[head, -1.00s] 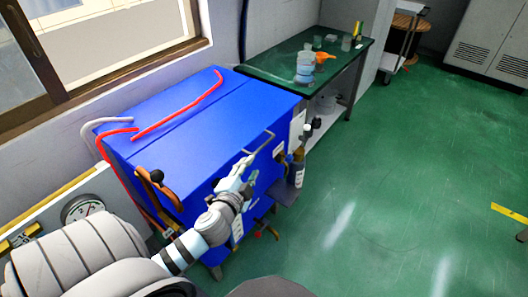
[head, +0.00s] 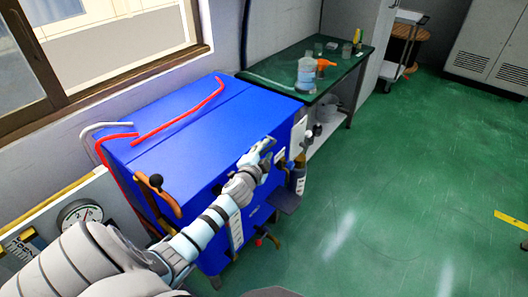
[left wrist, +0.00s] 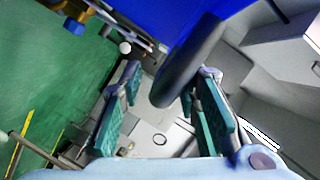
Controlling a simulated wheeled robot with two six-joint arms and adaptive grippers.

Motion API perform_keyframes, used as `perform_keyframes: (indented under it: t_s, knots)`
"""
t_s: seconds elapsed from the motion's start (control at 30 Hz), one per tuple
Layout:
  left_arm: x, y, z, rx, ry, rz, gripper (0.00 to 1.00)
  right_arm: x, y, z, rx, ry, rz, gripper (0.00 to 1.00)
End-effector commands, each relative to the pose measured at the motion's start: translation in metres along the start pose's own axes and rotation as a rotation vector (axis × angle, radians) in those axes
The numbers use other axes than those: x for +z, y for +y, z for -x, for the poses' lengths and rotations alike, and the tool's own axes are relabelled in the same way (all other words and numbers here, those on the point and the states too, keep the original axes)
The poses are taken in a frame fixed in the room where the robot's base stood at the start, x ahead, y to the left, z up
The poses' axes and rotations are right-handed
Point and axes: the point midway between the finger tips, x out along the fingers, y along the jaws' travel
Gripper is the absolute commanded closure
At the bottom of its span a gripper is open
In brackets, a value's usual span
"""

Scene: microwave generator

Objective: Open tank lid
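The blue tank (head: 190,120) stands under the window, and its flat blue lid looks closed. My left gripper (head: 266,146) is at the lid's front right edge, over the spot of the lid's bar handle, which it hides in the head view. In the left wrist view, my left gripper (left wrist: 165,112) has its two teal-padded fingers spread apart. A thick dark bar (left wrist: 190,60), seemingly the handle, reaches in between them, nearer the right finger. I cannot tell if it touches a pad. My right gripper is in neither view.
A red hose (head: 180,112) lies on the lid. An orange lever with a black knob (head: 160,190) is at the tank's left front. A green-topped table (head: 275,72) with a bottle (head: 306,75) stands behind.

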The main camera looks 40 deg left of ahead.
Motion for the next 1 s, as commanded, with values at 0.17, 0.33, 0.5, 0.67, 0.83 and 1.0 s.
perform_keyframes:
  t_s: [0.17,0.33,0.5,0.67,0.83,1.0]
  knots:
    - [0.000,0.000,0.000,0.000,0.000,0.000,0.97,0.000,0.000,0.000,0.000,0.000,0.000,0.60]
    - [0.000,0.000,0.000,0.000,0.000,0.000,1.00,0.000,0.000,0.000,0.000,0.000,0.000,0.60]
    - [0.001,-0.001,0.000,0.000,-0.001,0.001,1.00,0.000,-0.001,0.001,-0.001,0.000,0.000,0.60]
    - [-0.003,-0.007,0.002,0.004,-0.002,0.014,1.00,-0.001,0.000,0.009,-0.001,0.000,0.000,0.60]
    - [-0.009,-0.019,0.003,0.014,-0.002,0.044,1.00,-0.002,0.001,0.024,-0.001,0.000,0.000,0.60]
    - [-0.021,-0.047,0.006,0.037,-0.008,0.112,1.00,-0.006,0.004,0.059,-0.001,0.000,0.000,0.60]
